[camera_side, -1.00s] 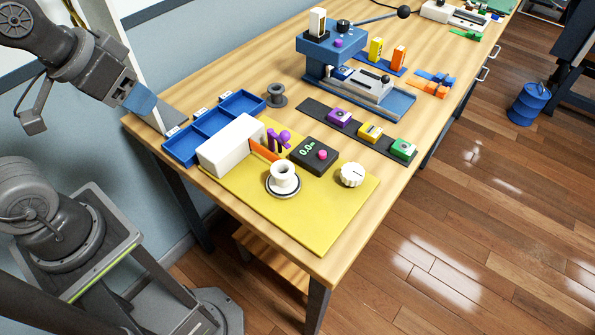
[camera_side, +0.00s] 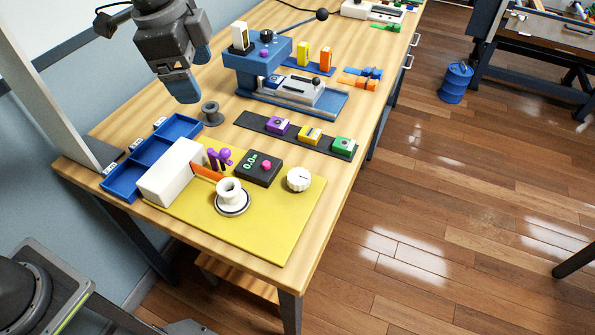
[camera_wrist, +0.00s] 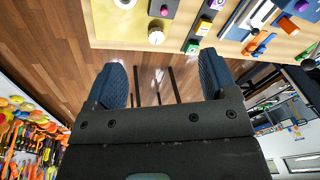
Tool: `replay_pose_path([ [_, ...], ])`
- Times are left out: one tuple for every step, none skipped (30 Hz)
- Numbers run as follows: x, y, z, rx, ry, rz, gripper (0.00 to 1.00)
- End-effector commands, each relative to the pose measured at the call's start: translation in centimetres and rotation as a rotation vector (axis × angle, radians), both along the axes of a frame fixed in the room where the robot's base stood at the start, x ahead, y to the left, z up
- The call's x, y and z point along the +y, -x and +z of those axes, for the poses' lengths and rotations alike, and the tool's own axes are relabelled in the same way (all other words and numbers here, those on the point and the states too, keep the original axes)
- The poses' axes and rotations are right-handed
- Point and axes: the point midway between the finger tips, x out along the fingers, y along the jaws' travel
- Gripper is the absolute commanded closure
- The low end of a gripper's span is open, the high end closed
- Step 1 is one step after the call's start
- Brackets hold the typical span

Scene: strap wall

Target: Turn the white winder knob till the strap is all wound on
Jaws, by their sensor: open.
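The white winder knob (camera_side: 299,180), ribbed with a dark mark on top, stands on the right of the yellow board (camera_side: 284,232). It also shows near the top of the wrist view (camera_wrist: 156,37). A white spool (camera_side: 231,193) stands to its left. A short orange strap (camera_side: 206,172) runs between the spool and a white box (camera_side: 172,173). A black meter (camera_side: 258,168) reads 0.0. My gripper (camera_side: 195,78) is open and empty, raised over the table's far left side, well away from the knob. Its blue fingers are spread in the wrist view (camera_wrist: 162,65).
A purple clamp (camera_side: 219,158) stands by the white box. A blue machine (camera_side: 258,72) with a lever is behind. A dark strip (camera_side: 297,134) holds coloured blocks. The board's front is clear.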

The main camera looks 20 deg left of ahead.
Motion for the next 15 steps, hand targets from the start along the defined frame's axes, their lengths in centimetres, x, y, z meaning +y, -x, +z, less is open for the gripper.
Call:
replay_pose_path([
  [-1.8,-1.5,-1.1,0.027,-0.022,-0.099,0.21],
  [-2.8,-2.2,-1.7,0.038,-0.034,-0.159,0.21],
  [-4.2,-3.2,-2.5,0.054,-0.05,-0.24,0.21],
  [-5.2,-3.8,-3.2,0.066,-0.061,-0.3,0.21],
  [-6.2,-4.4,-3.9,0.077,-0.071,-0.359,0.21],
  [-7.5,-5.0,-4.9,0.092,-0.085,-0.434,0.21],
  [-8.4,-5.5,-5.6,0.102,-0.092,-0.487,0.21],
  [-9.3,-5.8,-6.4,0.112,-0.101,-0.537,0.21],
  [-10.4,-6.2,-7.2,0.123,-0.109,-0.599,0.21],
  [-11.0,-6.5,-7.8,0.13,-0.115,-0.64,0.21],
  [-11.7,-6.7,-8.4,0.137,-0.119,-0.676,0.21],
  [-12.4,-6.8,-9.1,0.145,-0.125,-0.718,0.21],
  [-12.8,-6.9,-9.5,0.15,-0.128,-0.746,0.21],
  [-13.1,-7.0,-9.8,0.152,-0.131,-0.767,0.21],
  [-13.5,-7.1,-10.2,0.157,-0.134,-0.79,0.21],
])
